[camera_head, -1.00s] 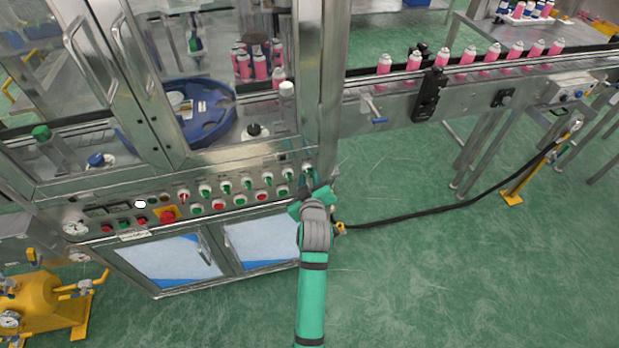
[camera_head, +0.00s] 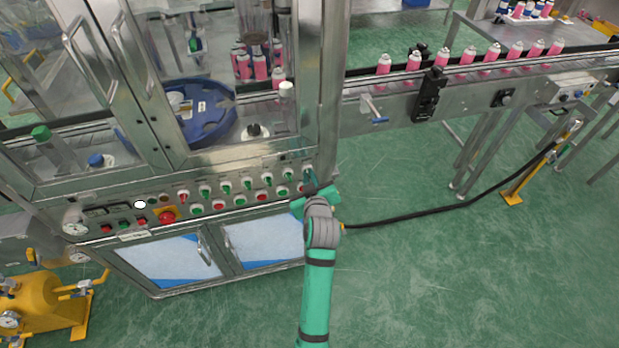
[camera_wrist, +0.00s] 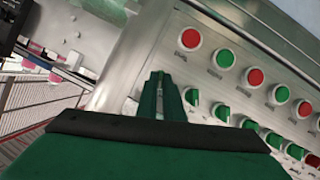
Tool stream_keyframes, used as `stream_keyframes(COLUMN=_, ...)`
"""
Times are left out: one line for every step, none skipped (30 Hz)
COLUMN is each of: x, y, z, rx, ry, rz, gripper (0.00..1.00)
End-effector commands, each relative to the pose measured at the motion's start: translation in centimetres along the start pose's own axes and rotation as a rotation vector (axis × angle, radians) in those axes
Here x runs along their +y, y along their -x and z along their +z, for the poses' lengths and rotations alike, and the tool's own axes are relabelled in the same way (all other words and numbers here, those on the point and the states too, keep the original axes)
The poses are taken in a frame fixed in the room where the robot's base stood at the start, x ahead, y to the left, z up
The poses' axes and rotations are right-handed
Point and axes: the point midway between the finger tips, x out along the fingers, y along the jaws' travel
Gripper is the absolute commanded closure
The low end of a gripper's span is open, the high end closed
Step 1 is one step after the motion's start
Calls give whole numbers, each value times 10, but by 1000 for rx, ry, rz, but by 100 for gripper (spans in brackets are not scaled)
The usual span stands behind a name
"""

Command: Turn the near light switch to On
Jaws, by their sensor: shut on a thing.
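My gripper (camera_head: 308,184) is at the right end of the upper row, against the panel. In the wrist view its two dark green fingers (camera_wrist: 159,88) are closed together on the end switch, whose knob they mostly hide. A neighbouring green knob (camera_wrist: 192,97) stands free beside them. The labels are too small to read, so I cannot tell the switch's setting.
Above the panel are glazed machine doors with metal handles (camera_head: 85,65). A conveyor (camera_head: 460,74) with several pink cans runs off to the right. A black cable (camera_head: 440,214) hangs beside my arm.

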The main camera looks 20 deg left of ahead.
Motion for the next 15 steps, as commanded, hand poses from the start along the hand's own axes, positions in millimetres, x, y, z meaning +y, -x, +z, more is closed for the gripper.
stream_keyframes(x=2, y=0, z=0, rx=-1, ry=-35, rz=-12, gripper=100)
stream_keyframes(x=2, y=0, z=0, rx=-1, ry=-60, rz=-23, gripper=100)
stream_keyframes(x=3, y=0, z=0, rx=0, ry=-92, rz=-36, gripper=100)
stream_keyframes(x=3, y=0, z=0, rx=0, ry=-119, rz=-47, gripper=100)
stream_keyframes(x=3, y=0, z=0, rx=-1, ry=-144, rz=-58, gripper=100)
stream_keyframes(x=4, y=0, z=0, rx=0, ry=-180, rz=-72, gripper=100)
stream_keyframes(x=4, y=0, z=0, rx=1, ry=-206, rz=-84, gripper=100)
stream_keyframes(x=4, y=0, z=1, rx=-1, ry=-233, rz=-95, gripper=100)
stream_keyframes(x=4, y=0, z=1, rx=0, ry=-268, rz=-110, gripper=100)
stream_keyframes(x=4, y=0, z=1, rx=0, ry=-295, rz=-121, gripper=100)
stream_keyframes(x=5, y=0, z=1, rx=-1, ry=-321, rz=-132, gripper=100)
stream_keyframes(x=5, y=0, z=2, rx=-1, ry=-357, rz=-147, gripper=100)
stream_keyframes(x=5, y=0, z=2, rx=-1, ry=-382, rz=-157, gripper=100)
stream_keyframes(x=6, y=0, z=1, rx=0, ry=-408, rz=-168, gripper=100)
stream_keyframes(x=6, y=0, z=1, rx=0, ry=-441, rz=-182, gripper=100)
